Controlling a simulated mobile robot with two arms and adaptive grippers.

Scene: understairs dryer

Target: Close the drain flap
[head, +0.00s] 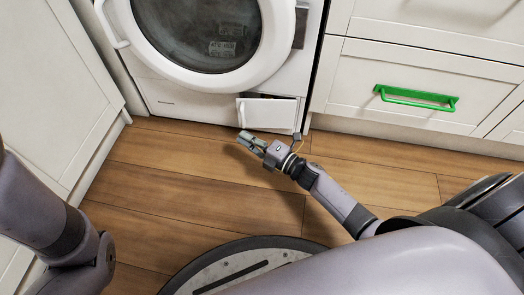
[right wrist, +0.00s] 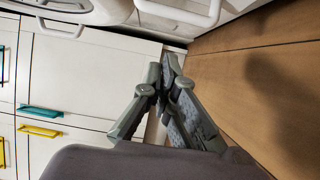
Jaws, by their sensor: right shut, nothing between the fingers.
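The drain flap (head: 268,114) is a white panel at the lower right of the white dryer (head: 190,98). It stands open, tipped outward, with a dark gap along its top edge. My right gripper (head: 247,141) is low over the floor, just in front of the flap's lower left part. Its fingers are shut and empty; whether they touch the flap cannot be told. In the right wrist view the shut fingertips (right wrist: 166,68) point toward the white appliance front at the top. My left arm comes in from the left, but its gripper is out of view.
The dryer's round door (head: 208,35) is closed. A white drawer with a green handle (head: 416,97) stands to the right, and a white cabinet (head: 48,90) to the left. The wooden floor (head: 180,185) is clear around my right gripper.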

